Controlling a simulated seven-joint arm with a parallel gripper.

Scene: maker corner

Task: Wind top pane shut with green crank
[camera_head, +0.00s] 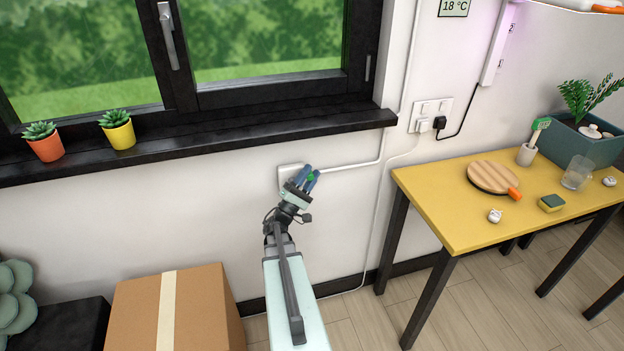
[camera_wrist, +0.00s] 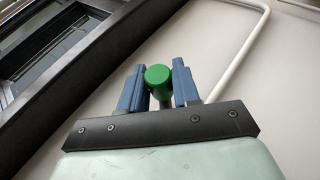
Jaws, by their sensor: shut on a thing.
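The green crank's round knob (camera_wrist: 157,74) sits between the two blue fingers of my gripper (camera_wrist: 158,88) in the wrist view. In the head view my gripper (camera_head: 303,180) is at a white box (camera_head: 286,178) on the wall below the window sill, with a bit of the green crank (camera_head: 310,177) showing between its fingers. The gripper is shut on the crank. The rest of the crank is mostly hidden by the gripper. The window (camera_head: 270,85) has black frames; its upper part, with the top pane, is outside the head view.
A black sill (camera_head: 220,139) juts out above my gripper, holding an orange pot (camera_head: 47,148) and a yellow pot (camera_head: 121,136). A cardboard box (camera_head: 205,310) stands on the floor at lower left. A yellow table (camera_head: 440,205) stands to the right. White conduit (camera_head: 350,168) runs along the wall.

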